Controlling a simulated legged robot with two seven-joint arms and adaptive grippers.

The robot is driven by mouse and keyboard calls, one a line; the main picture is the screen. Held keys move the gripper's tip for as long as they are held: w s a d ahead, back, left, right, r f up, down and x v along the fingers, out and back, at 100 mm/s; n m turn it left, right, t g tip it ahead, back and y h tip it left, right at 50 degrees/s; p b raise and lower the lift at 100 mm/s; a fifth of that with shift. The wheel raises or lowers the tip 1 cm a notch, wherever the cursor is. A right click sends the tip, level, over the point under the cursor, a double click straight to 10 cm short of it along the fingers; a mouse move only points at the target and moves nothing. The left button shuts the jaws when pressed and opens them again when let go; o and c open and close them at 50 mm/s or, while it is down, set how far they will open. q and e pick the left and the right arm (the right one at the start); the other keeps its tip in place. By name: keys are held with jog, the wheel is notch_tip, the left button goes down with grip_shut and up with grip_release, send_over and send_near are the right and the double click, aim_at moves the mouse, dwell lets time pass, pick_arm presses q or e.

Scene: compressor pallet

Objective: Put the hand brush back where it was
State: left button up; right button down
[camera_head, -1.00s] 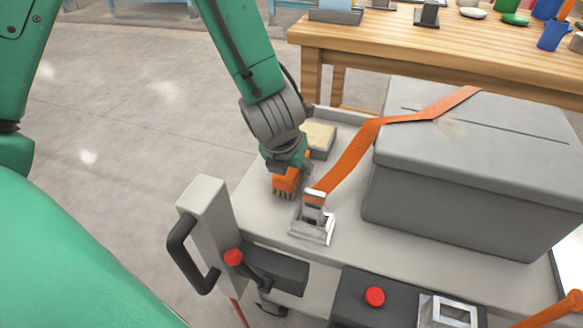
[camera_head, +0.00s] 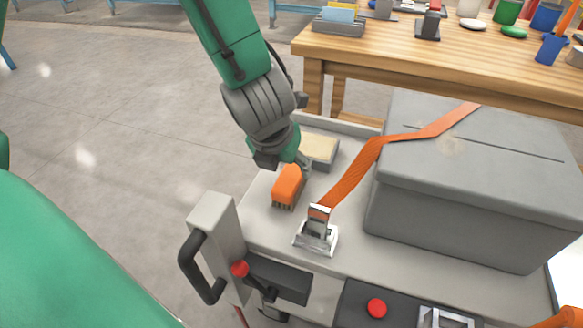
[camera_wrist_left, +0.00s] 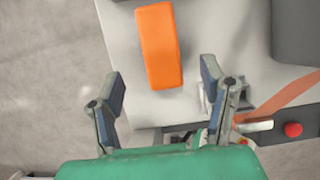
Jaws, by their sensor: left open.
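The orange hand brush (camera_head: 287,186) rests bristles down on the grey pallet deck (camera_head: 262,222), left of the metal strap buckle. It also shows in the left wrist view (camera_wrist_left: 158,46), where its orange back faces me. My left gripper (camera_head: 290,164) is open, just above and behind the brush in the head view. In the left wrist view its two fingers (camera_wrist_left: 163,92) are spread wide with nothing between them, and the brush lies beyond the tips. My right gripper is not in view.
A large grey box (camera_head: 470,185) with an orange strap (camera_head: 365,165) stands to the right. The metal buckle (camera_head: 317,233) is close beside the brush. A tan-topped block (camera_head: 320,150) lies behind. A grey handle post (camera_head: 215,232) rises at the front left. A wooden table (camera_head: 420,68) is behind.

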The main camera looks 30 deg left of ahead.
pick_arm(q)
jog(key=v, duration=0.1)
jog(key=p+v, duration=0.1)
jog(key=v, duration=0.1)
jog(key=shift+a, duration=0.35)
jog(key=shift+s+r, duration=0.15)
jog(key=shift+r, duration=0.25)
jog(key=shift+s+d+r, duration=0.1)
jog(key=shift+d+r, duration=0.05)
jog(key=shift+d, duration=0.15)
jog(key=shift+d+r, duration=0.1)
jog(key=shift+d, duration=0.3)
jog(key=shift+a, duration=0.5)
jog(key=shift+s, duration=0.1)
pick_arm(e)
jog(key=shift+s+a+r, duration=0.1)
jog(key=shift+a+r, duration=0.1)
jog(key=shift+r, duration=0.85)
